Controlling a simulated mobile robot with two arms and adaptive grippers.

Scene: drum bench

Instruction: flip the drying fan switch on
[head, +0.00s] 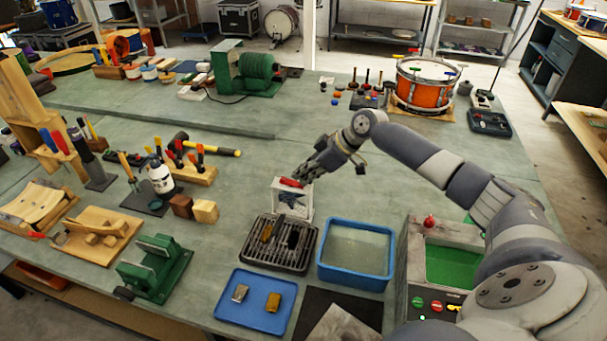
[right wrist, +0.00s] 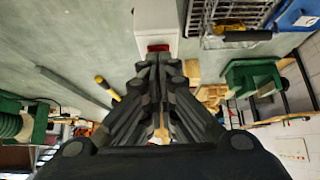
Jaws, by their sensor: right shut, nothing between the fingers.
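The drying fan (head: 303,212) is a small white box with a dark fan in its front, standing on the bench behind the drying rack. Its red switch (head: 290,183) is on top; whether it is on or off I cannot tell. My right gripper (head: 302,176) is shut and empty, with its fingertips right at the switch in the head view. In the right wrist view the shut fingertips (right wrist: 158,58) point at the red switch (right wrist: 158,47) on the white fan box (right wrist: 156,18). I cannot tell whether they touch. My left gripper is not in view.
In front of the fan are a dark drying rack (head: 254,262) with sponge-like pieces, a blue water tub (head: 354,281) and a blue tray (head: 236,316). A wooden block (head: 205,211) and a green vise (head: 152,268) stand to the left. The bench behind the fan is clear.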

